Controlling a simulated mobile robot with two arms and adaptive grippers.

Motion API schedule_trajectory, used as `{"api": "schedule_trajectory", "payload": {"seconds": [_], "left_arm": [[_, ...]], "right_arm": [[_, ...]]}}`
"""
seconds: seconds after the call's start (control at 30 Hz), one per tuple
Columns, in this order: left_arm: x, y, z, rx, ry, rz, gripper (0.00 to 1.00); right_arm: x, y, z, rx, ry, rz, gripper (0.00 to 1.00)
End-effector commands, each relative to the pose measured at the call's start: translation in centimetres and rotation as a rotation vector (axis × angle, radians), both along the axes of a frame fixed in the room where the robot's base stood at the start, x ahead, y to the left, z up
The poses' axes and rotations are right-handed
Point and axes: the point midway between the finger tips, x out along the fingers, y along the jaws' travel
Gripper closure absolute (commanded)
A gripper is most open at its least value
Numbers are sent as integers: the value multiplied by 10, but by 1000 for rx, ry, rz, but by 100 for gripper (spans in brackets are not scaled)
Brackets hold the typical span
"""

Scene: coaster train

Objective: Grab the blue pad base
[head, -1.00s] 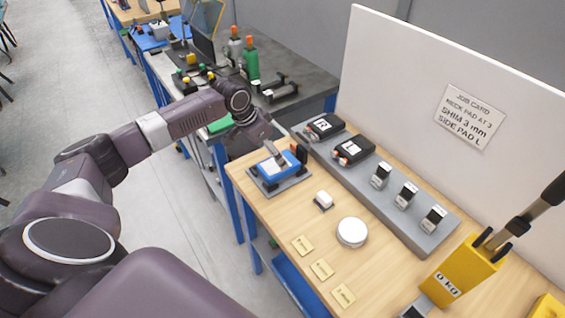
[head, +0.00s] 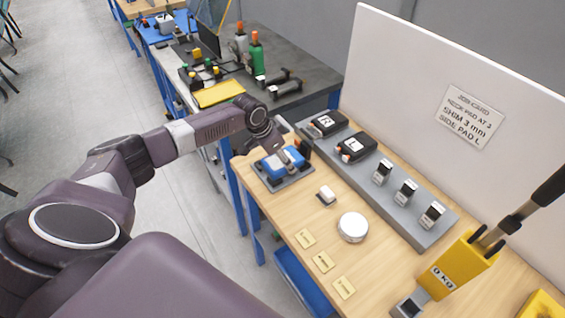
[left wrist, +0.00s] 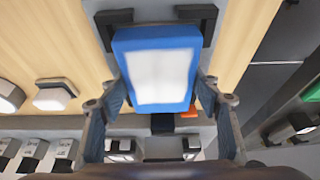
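The blue pad base (head: 285,161), a blue block with a pale top, sits on a dark grey fixture plate (head: 291,179) at the far left end of the wooden bench. My left gripper (head: 290,158) is down over it. In the left wrist view the pad base (left wrist: 160,70) lies between the two spread fingers of my left gripper (left wrist: 162,85), one at each side. The fingers are very close to its sides; whether they touch cannot be told. Dark posts stand at its ends. My right gripper is not in view.
A grey rack (head: 395,198) behind holds black R and L pads and several small blocks. A white block (head: 326,195), a round white disc (head: 353,227) and several yellow tags lie nearby. A yellow 0 kg stand (head: 460,265) is at right. A white board (head: 420,90) walls the back.

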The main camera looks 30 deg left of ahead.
Motion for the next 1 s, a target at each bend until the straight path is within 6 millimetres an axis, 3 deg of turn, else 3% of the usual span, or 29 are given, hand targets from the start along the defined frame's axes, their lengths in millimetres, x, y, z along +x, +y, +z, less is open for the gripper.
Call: {"api": "schedule_trajectory", "payload": {"seconds": [0.03, 0.23, 0.67, 0.87, 1.0], "left_arm": [[0, 0, 0, -1, 0, 0, 54], [0, 0, 0, -1, 0, 0, 76], [1, 0, 11, -2, -3, 0, 76], [2, 0, 44, -1, -9, -1, 76], [3, 0, 83, -1, -12, -2, 76]], "right_arm": [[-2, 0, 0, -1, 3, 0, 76], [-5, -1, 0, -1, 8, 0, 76], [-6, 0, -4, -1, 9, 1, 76], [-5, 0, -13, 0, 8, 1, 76], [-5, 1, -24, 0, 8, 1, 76]]}}
